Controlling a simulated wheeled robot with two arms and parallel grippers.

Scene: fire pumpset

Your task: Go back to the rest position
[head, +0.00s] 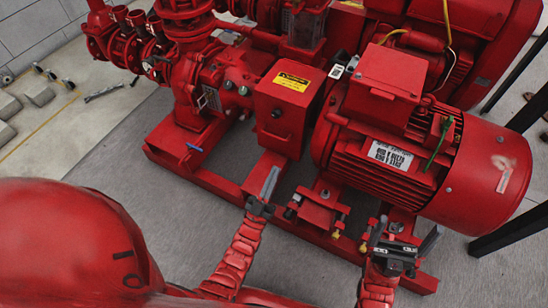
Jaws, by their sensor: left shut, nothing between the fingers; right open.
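My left gripper (267,184) is shut and empty. In the head view it appears in front of the pump frame, below the red box with the yellow label (288,108). My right gripper (405,240) is open and empty, its two fingers spread apart. It appears below the big red motor (425,155), in front of the lower right part of the red base frame (196,178). The picture does not show whether either gripper touches the frame.
A red pump with pipes (205,75) stands at the upper left of the set. Dark posts (510,232) stand at the right. Small grey blocks and tools (103,92) lie on the floor at the left. Bare grey floor (125,165) lies in front of the frame.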

